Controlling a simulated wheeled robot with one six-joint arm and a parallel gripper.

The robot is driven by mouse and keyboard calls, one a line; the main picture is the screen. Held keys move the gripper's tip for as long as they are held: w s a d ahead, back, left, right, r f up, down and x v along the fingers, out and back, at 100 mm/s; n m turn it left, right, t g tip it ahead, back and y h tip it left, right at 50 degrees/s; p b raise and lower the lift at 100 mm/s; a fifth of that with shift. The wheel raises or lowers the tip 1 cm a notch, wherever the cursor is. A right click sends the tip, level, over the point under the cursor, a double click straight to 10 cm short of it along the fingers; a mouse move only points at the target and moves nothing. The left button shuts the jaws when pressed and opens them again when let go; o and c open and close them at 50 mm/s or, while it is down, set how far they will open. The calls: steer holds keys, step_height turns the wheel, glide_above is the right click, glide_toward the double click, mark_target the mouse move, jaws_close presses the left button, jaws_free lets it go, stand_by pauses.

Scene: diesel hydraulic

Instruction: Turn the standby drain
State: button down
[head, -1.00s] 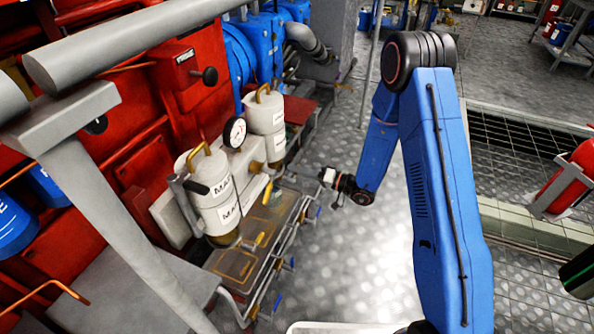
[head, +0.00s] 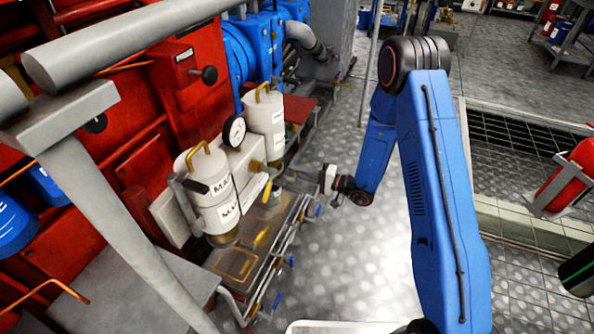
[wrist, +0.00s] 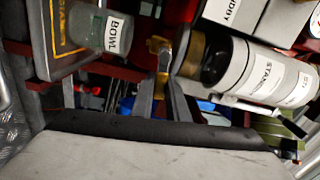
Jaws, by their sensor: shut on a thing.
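The standby canister (wrist: 262,72), light grey with a STANDBY label, lies sideways across the right of the wrist view. In the head view it is the farther of two canisters (head: 265,120). A small brass drain part (wrist: 156,45) is beside its dark lower end in the wrist view. My gripper (wrist: 164,75) is shut on this brass drain, with its grey fingers closed around it. The fingers hide part of the drain, and its exact angle is hard to tell. In the head view the grip itself is too small to make out.
A clear bowl (wrist: 115,32) labelled BOWL stands beside the drain over a tray (head: 240,262) with yellow lines. The nearer canister (head: 208,190) and a round gauge (head: 234,131) are close by. Pipes with blue handles run along the tray. The plate floor (head: 350,260) is open to the right.

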steer(key=shift+f+m, duration=0.3)
steer(key=shift+m, duration=0.4)
steer(key=c, duration=1.7)
jaws_free()
steer(key=v, duration=1.7)
steer(key=shift+d, duration=0.2)
